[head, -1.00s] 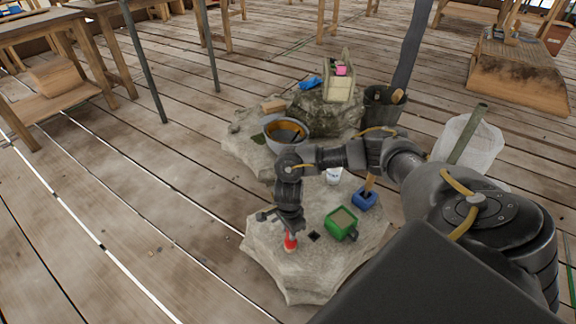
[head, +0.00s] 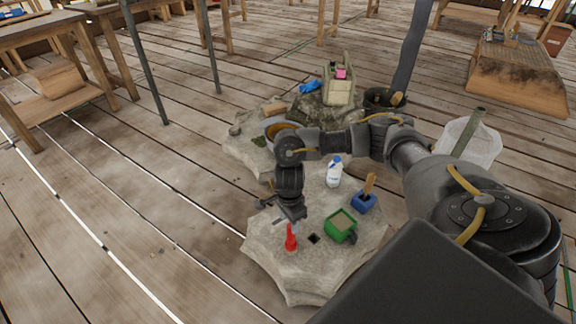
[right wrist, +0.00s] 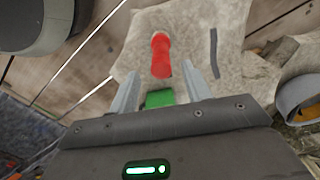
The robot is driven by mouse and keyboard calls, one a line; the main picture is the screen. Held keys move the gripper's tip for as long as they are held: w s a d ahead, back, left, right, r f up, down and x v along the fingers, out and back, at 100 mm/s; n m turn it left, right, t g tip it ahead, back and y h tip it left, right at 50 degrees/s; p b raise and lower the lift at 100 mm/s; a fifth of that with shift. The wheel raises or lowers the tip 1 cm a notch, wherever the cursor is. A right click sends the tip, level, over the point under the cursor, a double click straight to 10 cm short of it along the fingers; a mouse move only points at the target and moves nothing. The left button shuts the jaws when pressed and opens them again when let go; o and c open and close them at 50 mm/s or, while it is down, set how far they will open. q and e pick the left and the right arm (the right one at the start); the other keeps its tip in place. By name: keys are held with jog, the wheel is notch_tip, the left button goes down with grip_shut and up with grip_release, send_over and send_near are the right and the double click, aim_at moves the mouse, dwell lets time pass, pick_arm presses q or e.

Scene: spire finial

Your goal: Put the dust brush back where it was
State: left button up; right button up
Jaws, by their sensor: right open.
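A red upright item (head: 291,239) with a paler foot stands near the front left of a pale stone slab (head: 290,279). It may be the dust brush, but I cannot be sure. My right gripper (head: 291,214) is open just above it, fingers pointing down. In the right wrist view the red item (right wrist: 161,56) lies between and beyond the open fingers (right wrist: 168,82), with no finger seen touching it. A blue pot (head: 364,203) with a wooden handle upright in it stands to the right. My left gripper is not in view.
A small black square (head: 314,239) lies right of the red item, then a green box (head: 341,226) of sandy material. A white bottle (head: 334,173) stands behind. My right arm partly hides a grey bowl (head: 274,128). Plank floor at left is clear.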

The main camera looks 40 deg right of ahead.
jog(key=shift+r, duration=0.85)
notch_tip(320, 180, up, 2)
jog(key=shift+r+p, duration=0.1)
jog(key=shift+p, duration=0.5)
jog(key=shift+r, duration=0.35)
jog(key=s+a+m+t+y, duration=0.3)
jog(key=a+m+t+y, duration=0.4)
jog(key=a+m, duration=1.85)
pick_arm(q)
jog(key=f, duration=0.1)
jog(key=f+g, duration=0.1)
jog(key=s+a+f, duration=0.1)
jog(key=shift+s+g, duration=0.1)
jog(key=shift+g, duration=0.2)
pick_arm(e)
jog(key=s+d+f+m+g+h, duration=0.1)
jog(key=s+d+f+m+h, duration=0.2)
jog(key=s+d+m, duration=0.5)
jog(key=s+d+f+m+g+h, duration=0.2)
jog(key=s+d+m, duration=0.6)
jog(key=m, duration=0.9)
notch_tip(320, 180, down, 3)
jog(key=shift+d+r+g+h, duration=0.15)
jog(key=shift+g+h, duration=0.15)
jog(key=shift+h, duration=0.6)
